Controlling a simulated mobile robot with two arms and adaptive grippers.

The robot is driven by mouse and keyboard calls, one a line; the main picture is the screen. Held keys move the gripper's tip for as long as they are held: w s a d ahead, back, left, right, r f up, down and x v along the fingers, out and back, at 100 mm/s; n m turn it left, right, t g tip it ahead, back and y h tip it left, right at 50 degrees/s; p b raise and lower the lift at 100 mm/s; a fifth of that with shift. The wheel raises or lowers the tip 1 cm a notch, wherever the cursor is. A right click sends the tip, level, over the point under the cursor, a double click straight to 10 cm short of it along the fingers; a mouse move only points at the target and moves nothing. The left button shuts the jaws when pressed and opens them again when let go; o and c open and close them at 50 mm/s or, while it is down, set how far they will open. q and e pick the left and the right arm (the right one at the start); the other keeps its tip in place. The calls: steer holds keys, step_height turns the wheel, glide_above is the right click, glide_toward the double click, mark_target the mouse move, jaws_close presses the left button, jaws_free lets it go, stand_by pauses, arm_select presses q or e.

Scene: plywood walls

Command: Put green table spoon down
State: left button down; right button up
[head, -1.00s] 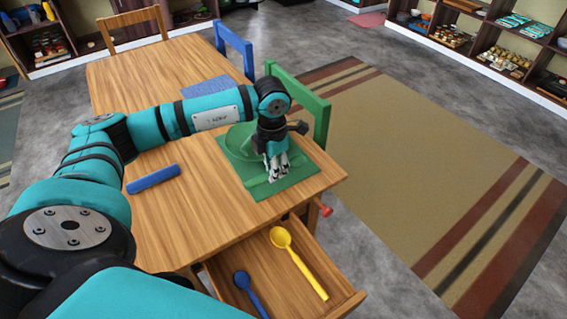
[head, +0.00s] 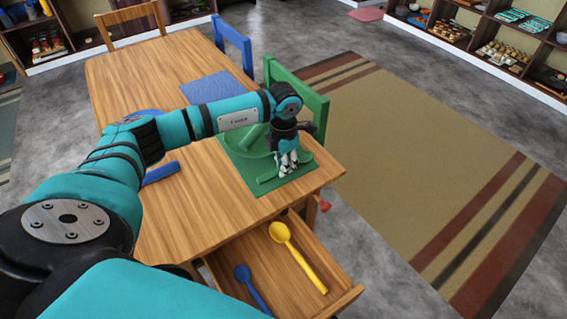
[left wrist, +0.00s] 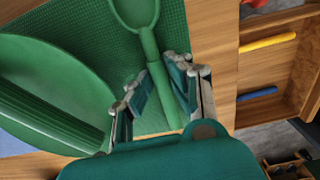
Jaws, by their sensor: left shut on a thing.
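The green spoon (left wrist: 139,14) lies along the green mat (left wrist: 185,35), its bowl away from my gripper in the left wrist view. My left gripper (left wrist: 155,90) is shut on the spoon's handle, with a finger on each side. In the head view my left gripper (head: 287,172) is low over the right part of the mat (head: 262,187). The spoon is partly hidden there by the fingers. I cannot tell whether the spoon touches the mat. My right gripper is not in view.
A green dish (left wrist: 75,75) with a green roll is beside the spoon. A green chair (head: 316,105) stands behind the mat. An open drawer (head: 335,300) below holds a yellow spoon (head: 297,257) and a blue spoon (head: 252,288). A blue roll (head: 161,172) lies further left.

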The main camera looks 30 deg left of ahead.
arm_select(q)
steer(key=c, duration=1.2)
jaws_free()
steer(key=shift+f, duration=0.1)
steer(key=shift+c, duration=0.2)
step_height(320, 180, up, 12)
steer(key=shift+r+b, duration=0.2)
steer(key=shift+b, duration=0.2)
